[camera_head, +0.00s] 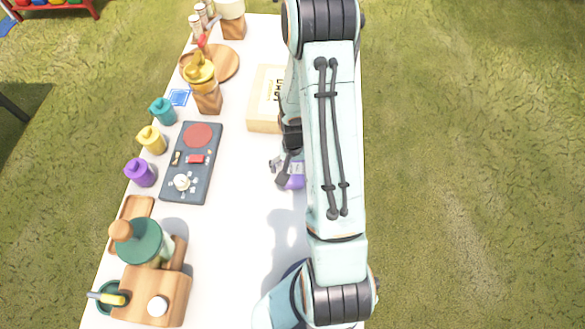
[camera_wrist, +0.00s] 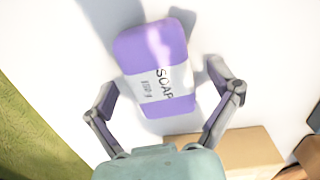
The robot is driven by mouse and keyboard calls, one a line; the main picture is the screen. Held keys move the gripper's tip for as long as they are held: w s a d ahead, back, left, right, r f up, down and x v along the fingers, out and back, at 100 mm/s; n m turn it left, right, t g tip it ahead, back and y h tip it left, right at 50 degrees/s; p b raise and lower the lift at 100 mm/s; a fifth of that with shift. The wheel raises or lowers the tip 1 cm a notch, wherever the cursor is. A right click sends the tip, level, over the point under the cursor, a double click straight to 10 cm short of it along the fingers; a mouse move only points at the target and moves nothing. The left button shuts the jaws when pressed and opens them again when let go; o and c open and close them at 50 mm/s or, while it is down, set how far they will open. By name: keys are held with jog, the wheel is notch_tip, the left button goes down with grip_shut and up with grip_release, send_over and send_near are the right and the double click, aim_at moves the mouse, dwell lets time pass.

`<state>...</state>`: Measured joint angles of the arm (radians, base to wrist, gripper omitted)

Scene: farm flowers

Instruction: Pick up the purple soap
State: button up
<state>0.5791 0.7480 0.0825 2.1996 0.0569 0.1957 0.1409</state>
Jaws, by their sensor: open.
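The purple soap (camera_wrist: 158,45) is a rounded bar with a white paper band reading "SOAP". In the wrist view it lies on the white table between the two open fingers of my gripper (camera_wrist: 165,103). A finger is on each side of its lower part, and I cannot tell whether either touches it. In the head view the soap (camera_head: 295,180) shows beside my gripper (camera_head: 279,171), partly hidden under my arm.
A light wooden box (camera_head: 265,122) stands behind the soap. The white table (camera_head: 235,235) is bare in front.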

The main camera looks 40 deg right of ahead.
jog(key=c, duration=1.3)
